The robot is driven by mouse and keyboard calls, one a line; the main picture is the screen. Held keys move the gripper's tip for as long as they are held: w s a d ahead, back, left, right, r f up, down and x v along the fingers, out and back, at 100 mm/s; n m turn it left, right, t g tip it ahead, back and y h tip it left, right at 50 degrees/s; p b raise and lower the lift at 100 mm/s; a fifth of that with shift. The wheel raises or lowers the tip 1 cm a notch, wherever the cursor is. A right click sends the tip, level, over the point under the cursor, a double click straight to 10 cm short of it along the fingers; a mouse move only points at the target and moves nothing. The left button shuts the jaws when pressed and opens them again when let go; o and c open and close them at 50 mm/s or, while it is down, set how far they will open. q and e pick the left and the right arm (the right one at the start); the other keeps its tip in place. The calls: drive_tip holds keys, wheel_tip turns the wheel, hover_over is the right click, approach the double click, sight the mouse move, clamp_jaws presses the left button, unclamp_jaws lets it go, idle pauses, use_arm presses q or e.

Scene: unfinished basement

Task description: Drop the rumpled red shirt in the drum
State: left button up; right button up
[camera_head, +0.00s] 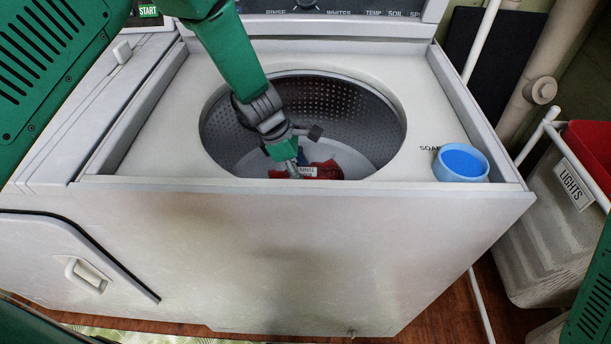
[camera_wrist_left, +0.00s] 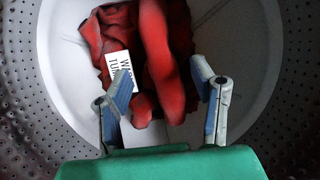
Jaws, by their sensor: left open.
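The rumpled red shirt (camera_head: 328,169) lies inside the washer drum (camera_head: 345,105), low in the opening; the front rim hides part of it. In the left wrist view the shirt (camera_wrist_left: 160,60) lies against the pale drum centre with a white tag (camera_wrist_left: 118,68) on it. My left gripper (camera_head: 298,165) reaches down into the drum, just over the shirt. In the left wrist view its two fingers (camera_wrist_left: 165,92) are spread apart, with part of the shirt showing between and beyond them. I cannot tell whether the fingers touch the cloth. My right gripper is not in view.
A blue cup (camera_head: 461,163) stands on the washer's top (camera_head: 410,150) at the right front corner. A hamper marked LIGHTS (camera_head: 545,225) with red cloth (camera_head: 590,150) stands to the right. Pipes rise behind it. The control panel edges the back.

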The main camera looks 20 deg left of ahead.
use_arm(q)
drive_tip(key=p+v, duration=0.1)
drive_tip(key=v, duration=0.8)
drive_tip(key=shift+a+r+p, duration=0.2)
drive_tip(key=shift+r+p, duration=0.05)
drive_tip(key=shift+p, duration=0.05)
